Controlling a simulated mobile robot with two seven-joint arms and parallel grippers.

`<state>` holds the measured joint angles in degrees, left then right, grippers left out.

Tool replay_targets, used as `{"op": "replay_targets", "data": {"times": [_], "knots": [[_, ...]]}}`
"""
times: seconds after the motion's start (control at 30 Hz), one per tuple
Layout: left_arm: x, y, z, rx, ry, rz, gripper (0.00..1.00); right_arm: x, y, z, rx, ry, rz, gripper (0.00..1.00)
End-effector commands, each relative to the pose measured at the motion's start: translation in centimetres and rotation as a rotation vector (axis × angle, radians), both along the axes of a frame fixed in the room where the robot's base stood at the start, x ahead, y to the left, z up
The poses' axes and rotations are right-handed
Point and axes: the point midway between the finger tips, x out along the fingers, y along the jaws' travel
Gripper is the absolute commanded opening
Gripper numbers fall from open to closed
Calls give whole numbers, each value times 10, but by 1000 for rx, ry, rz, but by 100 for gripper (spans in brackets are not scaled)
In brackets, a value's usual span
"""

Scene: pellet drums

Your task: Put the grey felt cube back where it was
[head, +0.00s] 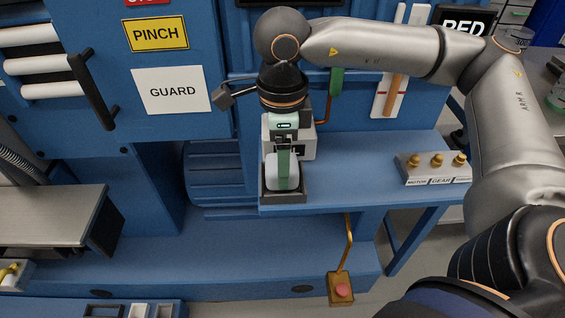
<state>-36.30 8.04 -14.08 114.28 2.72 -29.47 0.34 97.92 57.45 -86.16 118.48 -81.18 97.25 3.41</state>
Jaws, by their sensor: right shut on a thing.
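My right gripper (284,176) comes down from above with its mint-green body over the blue shelf. It is shut on a pale grey block with rounded edges, which looks like the grey felt cube (271,176). A green finger covers the middle of the cube's front. The cube is at a dark, shallow tray (284,198) at the shelf's front left corner. I cannot tell whether its underside touches the tray. My left gripper is not in view.
A grey box-like unit (304,143) stands just behind the gripper. A block with several brass knobs (434,168) sits at the shelf's right. The blue shelf (350,180) between is clear. A pedestal with a red button (341,290) is below.

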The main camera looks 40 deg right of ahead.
Motion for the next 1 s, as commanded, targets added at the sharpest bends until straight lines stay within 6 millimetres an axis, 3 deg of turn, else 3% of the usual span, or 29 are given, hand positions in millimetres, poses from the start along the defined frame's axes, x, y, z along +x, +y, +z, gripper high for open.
{"op": "replay_targets", "data": {"times": [0.1,0.57,0.6,0.83,1.0], "knots": [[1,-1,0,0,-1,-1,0,0,0,-10,1,-1,-1,11],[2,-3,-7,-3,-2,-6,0,0,0,-19,2,0,-1,11],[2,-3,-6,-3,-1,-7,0,-1,0,-18,1,0,-1,73],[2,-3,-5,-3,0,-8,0,-2,1,-20,1,6,0,99],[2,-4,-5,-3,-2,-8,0,-3,2,-21,3,10,3,100]]}}
